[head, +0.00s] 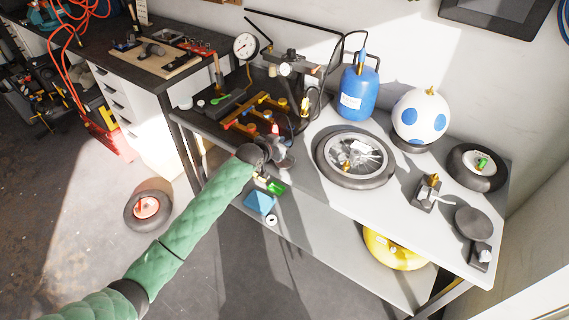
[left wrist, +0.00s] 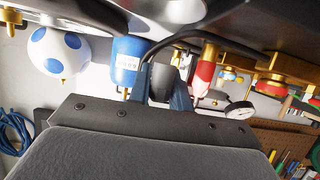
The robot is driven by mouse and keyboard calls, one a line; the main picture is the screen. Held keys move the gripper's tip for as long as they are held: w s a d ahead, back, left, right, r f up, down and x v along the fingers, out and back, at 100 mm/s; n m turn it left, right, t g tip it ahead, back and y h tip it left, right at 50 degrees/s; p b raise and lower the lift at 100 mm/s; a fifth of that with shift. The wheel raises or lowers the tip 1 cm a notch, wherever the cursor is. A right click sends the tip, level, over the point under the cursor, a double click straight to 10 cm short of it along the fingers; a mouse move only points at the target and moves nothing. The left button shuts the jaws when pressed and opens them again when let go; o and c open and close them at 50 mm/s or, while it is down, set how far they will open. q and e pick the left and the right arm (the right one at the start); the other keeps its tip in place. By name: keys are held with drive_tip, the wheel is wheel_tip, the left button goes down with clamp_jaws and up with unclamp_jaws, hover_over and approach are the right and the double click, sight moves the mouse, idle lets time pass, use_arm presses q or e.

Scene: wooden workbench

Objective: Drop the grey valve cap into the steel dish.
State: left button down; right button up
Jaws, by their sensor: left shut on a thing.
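My left gripper (head: 278,152) is over the front edge of the bench, beside the brass-and-black valve rack. In the left wrist view its dark blue fingers (left wrist: 168,88) are shut, with a small grey piece between them that fits the grey valve cap. Its outline is hard to make out, and in the head view my wrist hides it. A dark grey round dish-like piece (head: 474,222) lies at the bench's right front, well away from the gripper. I cannot tell whether it is the steel dish. My right gripper is not in view.
A spoked wheel (head: 326,158), a blue bottle (head: 358,94) and a blue-spotted white ball (head: 420,117) stand on the bench. A pressure gauge (head: 245,46) rises behind the valve rack (head: 262,108). A small tyre (head: 474,183) lies at the right. A lower shelf (head: 325,262) runs underneath.

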use_arm(q)
drive_tip(key=c, duration=1.2)
unclamp_jaws()
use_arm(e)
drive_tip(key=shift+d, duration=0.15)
use_arm(q)
drive_tip(key=shift+s+a, duration=0.15)
drive_tip(key=shift+s, duration=0.1)
drive_tip(key=shift+b+v, duration=1.45)
drive_tip(key=shift+v, duration=2.2)
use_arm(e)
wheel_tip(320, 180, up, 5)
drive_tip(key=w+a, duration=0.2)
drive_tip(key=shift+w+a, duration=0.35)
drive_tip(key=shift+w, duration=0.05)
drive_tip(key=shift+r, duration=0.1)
